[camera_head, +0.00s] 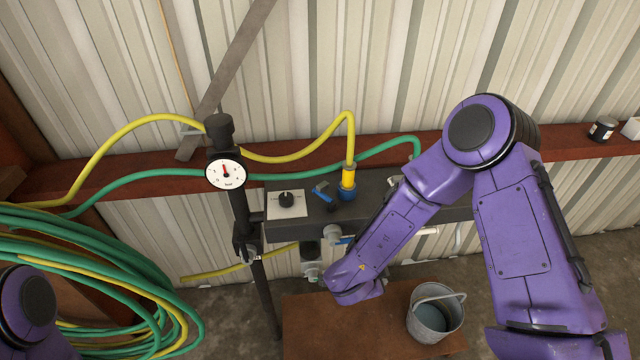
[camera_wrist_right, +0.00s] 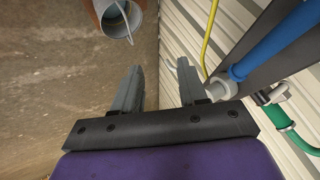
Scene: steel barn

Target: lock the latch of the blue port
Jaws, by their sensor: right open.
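The blue port (camera_head: 347,193) is on top of the dark manifold box, with a yellow-sleeved hose end (camera_head: 348,174) standing upright in it. A blue latch lever (camera_head: 322,191) lies tilted just left of it. Whether it touches the port is too small to tell. My right gripper (camera_wrist_right: 157,88) is open and empty in the wrist view. In the head view my right forearm reaches down in front of the box and hides its fingers. In the wrist view a blue bar (camera_wrist_right: 275,42) with a pale collar lies right of the fingers. My left gripper is out of view.
A dial plate (camera_head: 287,203) and a gauge (camera_head: 226,174) are left of the port. Pale fittings stick out of the box front. A bucket (camera_head: 434,337) stands on a brown surface (camera_head: 310,325), lower right. Green and yellow hoses (camera_head: 100,265) are coiled at left.

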